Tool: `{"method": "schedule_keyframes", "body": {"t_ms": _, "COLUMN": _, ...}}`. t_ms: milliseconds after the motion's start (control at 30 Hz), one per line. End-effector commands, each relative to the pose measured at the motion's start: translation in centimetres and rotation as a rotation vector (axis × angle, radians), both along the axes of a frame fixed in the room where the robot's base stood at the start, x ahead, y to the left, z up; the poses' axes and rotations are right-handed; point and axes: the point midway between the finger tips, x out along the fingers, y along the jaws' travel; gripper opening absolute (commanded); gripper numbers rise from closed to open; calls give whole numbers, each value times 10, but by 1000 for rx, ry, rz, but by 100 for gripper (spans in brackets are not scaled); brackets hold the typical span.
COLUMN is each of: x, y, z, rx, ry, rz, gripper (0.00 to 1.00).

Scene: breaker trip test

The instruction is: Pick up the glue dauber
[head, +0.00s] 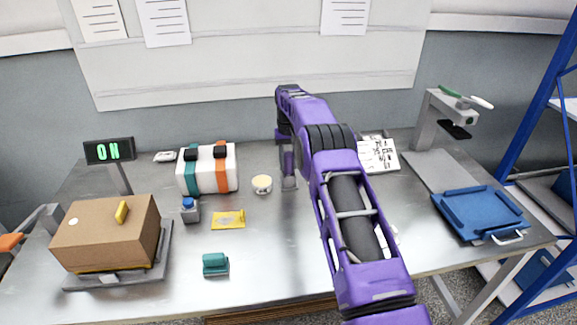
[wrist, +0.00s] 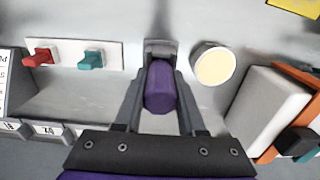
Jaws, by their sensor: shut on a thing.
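A purple, faceted handle, which I take to be the glue dauber (wrist: 158,92), stands between my fingers in the wrist view. My gripper (wrist: 160,76) is shut on it, with a dark finger against each side. A small grey block or holder (wrist: 161,48) is just beyond the fingertips. I cannot tell whether the dauber is still seated in it; its lower end is hidden. In the head view my gripper (head: 288,163) is low over the bench behind my purple arm.
A round cream-topped pot (wrist: 213,65) stands close beside my gripper. A white case with orange and green straps (head: 208,168) is further left. Red (wrist: 40,57) and teal (wrist: 91,59) pieces sit on a white strip. A blue tray (head: 481,213) lies at right.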

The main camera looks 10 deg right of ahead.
Motion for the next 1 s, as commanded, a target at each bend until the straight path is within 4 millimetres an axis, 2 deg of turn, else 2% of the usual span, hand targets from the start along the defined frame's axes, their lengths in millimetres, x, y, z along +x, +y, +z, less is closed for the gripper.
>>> {"method": "schedule_keyframes", "body": {"t_ms": 233, "x": 0, "y": 0, "z": 1, "rx": 0, "ry": -1, "rz": 0, "gripper": 0}}
{"method": "schedule_keyframes", "body": {"t_ms": 333, "x": 0, "y": 0, "z": 8, "rx": 0, "ry": -2, "rz": 0, "gripper": 0}}
{"method": "schedule_keyframes", "body": {"t_ms": 467, "x": 1, "y": 0, "z": 30, "rx": 0, "ry": -4, "rz": 0, "gripper": 0}}
{"method": "schedule_keyframes", "body": {"t_ms": 700, "x": 1, "y": 0, "z": 80, "rx": -1, "ry": -3, "rz": 0, "gripper": 0}}
{"method": "schedule_keyframes", "body": {"t_ms": 1000, "x": 0, "y": 0, "z": 100, "rx": -1, "ry": 0, "rz": 0, "gripper": 0}}
